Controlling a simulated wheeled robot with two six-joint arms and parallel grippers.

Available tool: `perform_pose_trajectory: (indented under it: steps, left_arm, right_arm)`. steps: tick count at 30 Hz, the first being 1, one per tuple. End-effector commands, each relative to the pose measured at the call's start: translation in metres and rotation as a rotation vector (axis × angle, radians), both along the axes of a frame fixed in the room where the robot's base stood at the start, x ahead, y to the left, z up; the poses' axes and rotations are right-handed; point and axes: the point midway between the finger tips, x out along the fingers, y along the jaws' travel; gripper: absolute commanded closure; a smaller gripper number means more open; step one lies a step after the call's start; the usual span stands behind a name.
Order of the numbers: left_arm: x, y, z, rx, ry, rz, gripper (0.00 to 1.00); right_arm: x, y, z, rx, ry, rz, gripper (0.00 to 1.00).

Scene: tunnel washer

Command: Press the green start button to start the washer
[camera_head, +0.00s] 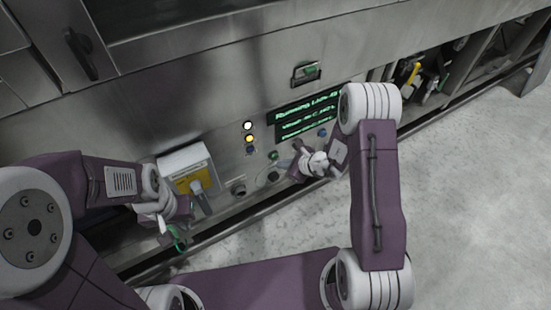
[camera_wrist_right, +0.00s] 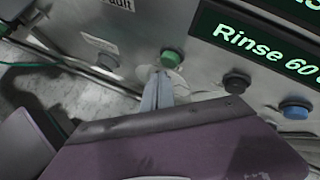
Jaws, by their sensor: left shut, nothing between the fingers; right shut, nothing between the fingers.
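The green start button (camera_head: 272,155) is on the washer's metal front panel, below and left of the display. It shows larger in the right wrist view (camera_wrist_right: 172,58). My right gripper (camera_wrist_right: 160,78) is shut and empty, with its fingertips close below the green button in that view. I cannot tell whether they touch it. In the head view the right gripper (camera_head: 294,163) is beside the button, to its right. My left gripper (camera_head: 163,222) is shut and empty, low at the left, well apart from the button.
The green-lettered display (camera_head: 303,118) reads "Running" on top. A black button (camera_wrist_right: 237,82) and a blue button (camera_wrist_right: 295,108) sit right of the green one. Lamps (camera_head: 249,132) are up and left. A white-and-yellow box (camera_head: 187,172) with a handle is near my left gripper.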

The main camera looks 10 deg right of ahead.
Motion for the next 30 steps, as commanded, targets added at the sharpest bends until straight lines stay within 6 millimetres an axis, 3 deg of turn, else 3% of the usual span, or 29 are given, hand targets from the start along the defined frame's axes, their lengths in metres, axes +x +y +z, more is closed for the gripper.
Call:
perform_pose_trajectory:
  steps: [5, 18, 30]
  left_arm:
    - [0.000, 0.000, -0.002, 0.000, 0.000, 0.000, 1.00]
    - [0.000, 0.000, -0.018, 0.000, 0.000, 0.000, 1.00]
    - [0.000, 0.000, -0.018, 0.000, 0.000, 0.000, 1.00]
  right_arm:
    - [-0.004, -0.001, -0.001, 0.001, 0.002, -0.001, 1.00]
    - [-0.043, -0.016, -0.002, 0.000, 0.002, -0.002, 1.00]
    - [-0.047, -0.017, 0.000, 0.001, 0.001, 0.000, 1.00]
